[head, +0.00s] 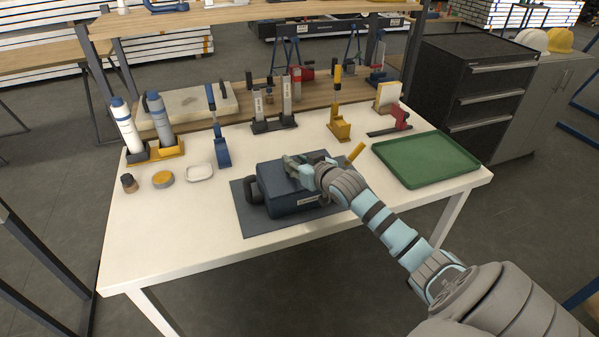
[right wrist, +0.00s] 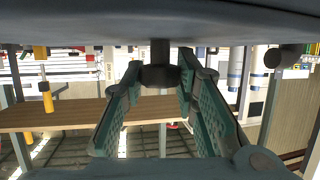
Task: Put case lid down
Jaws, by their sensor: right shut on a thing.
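The dark blue case (head: 285,203) lies on a grey mat on the white table, with a dark handle at its left end. Its flat lid (head: 315,157) is on top; my arm covers part of it, and I cannot tell whether a gap remains below. My right gripper (head: 298,170) is at the lid's top. In the right wrist view, its fingers (right wrist: 160,85) are shut on a short dark knob (right wrist: 160,63), which joins a dark blue-grey surface, likely the lid, across the picture's upper edge. My left gripper is not in view.
A green tray (head: 425,157) sits right of the mat (head: 246,222). Clamps and tools line the back. The table's front strip is clear.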

